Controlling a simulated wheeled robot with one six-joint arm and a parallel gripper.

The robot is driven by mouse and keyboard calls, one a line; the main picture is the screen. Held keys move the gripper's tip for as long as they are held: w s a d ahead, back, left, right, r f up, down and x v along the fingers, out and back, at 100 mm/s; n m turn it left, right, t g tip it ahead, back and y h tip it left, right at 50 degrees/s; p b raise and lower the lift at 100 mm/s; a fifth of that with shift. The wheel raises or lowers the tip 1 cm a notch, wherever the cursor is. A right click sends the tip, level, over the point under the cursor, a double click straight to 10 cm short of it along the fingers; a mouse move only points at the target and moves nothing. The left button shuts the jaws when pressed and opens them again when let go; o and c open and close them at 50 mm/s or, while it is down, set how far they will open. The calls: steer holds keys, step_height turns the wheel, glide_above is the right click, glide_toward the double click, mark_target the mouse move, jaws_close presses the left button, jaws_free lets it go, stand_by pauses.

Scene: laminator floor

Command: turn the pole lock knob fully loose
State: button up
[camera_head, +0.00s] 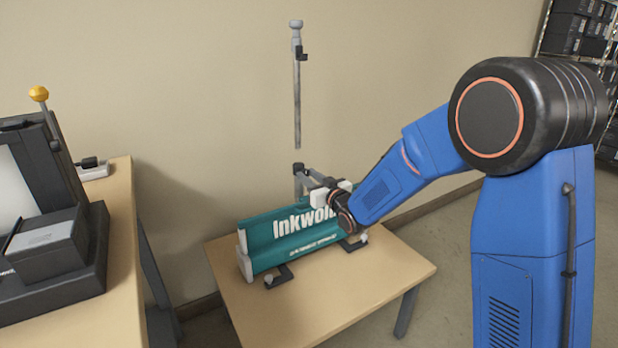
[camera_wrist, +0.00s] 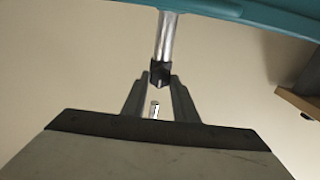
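A teal banner stand (camera_head: 300,235) with white lettering stands on a small wooden table. Behind it a thin grey pole (camera_head: 297,100) rises against the wall, with a small black fitting near its top. Lower down, a dark fitting (camera_head: 302,169) sits near my gripper (camera_head: 328,190), which is at the back of the stand. In the wrist view a black collar (camera_wrist: 160,72), likely with the lock knob, sits on a silver pole. The fingertips of my gripper (camera_wrist: 160,84) lie on either side of it. I cannot tell whether they touch it.
The small table (camera_head: 350,295) is clear in front of the stand's dark feet. A wooden bench (camera_head: 125,230) with a black machine (camera_head: 50,250) and a yellow-knobbed lever stands at the left. Shelves of dark boxes (camera_head: 580,25) are at the far right.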

steer(key=shift+n, duration=0.3)
steer(key=n, duration=0.3)
steer(key=shift+n, duration=0.3)
steer(key=n, duration=0.4)
steer(key=shift+a, duration=0.1)
steer(key=n, duration=0.9)
steer(key=shift+s+f+n, duration=0.1)
steer(key=shift+f+n, duration=0.1)
steer(key=shift+n, duration=0.1)
steer(key=o, duration=1)
steer(key=shift+s, duration=0.1)
steer(key=v, duration=1.7)
steer(key=shift+s, duration=0.1)
